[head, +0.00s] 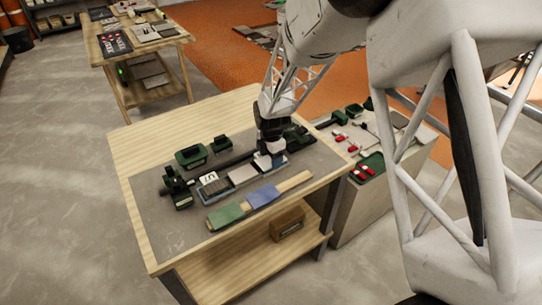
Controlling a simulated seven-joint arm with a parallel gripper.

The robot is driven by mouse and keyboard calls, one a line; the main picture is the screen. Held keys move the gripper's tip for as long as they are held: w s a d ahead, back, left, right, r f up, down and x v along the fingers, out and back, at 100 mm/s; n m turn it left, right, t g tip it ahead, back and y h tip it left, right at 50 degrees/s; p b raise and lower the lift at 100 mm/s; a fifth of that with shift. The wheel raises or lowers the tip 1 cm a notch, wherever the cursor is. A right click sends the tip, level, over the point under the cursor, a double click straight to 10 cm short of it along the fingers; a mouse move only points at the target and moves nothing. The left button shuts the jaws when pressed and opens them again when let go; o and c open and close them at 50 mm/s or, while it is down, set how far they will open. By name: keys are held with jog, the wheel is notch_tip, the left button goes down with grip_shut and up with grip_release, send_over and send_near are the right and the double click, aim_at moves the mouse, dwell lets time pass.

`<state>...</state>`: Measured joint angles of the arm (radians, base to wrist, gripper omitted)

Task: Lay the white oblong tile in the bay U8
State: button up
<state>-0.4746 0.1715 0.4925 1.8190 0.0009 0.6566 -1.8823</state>
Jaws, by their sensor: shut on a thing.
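My gripper (272,152) is low over the right end of a dark-framed row of bays (215,191) on the workbench. It is shut on a small white piece (263,161), which fits the white oblong tile; the fingers partly cover it. I cannot tell whether the piece touches the bed below. A pale grey-white tile (243,174) lies in the row just left of my gripper. A white label (209,178) with dark marks stands at the row's left end; I cannot read it surely. No marking for U8 is legible.
A wooden strip with a green tile (229,213) and a blue tile (263,196) lies in front of the row. Green-and-black devices (178,188) and (191,155) stand left and behind. A side table (372,140) with red-handled tools is at right. The mat's front left is clear.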

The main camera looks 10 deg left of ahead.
jog(key=o, duration=0.9)
jog(key=shift+c, duration=0.2)
jog(key=shift+o, duration=0.4)
jog(key=shift+r, duration=0.15)
jog(key=shift+r, duration=3.85)
jog(key=shift+d, duration=0.1)
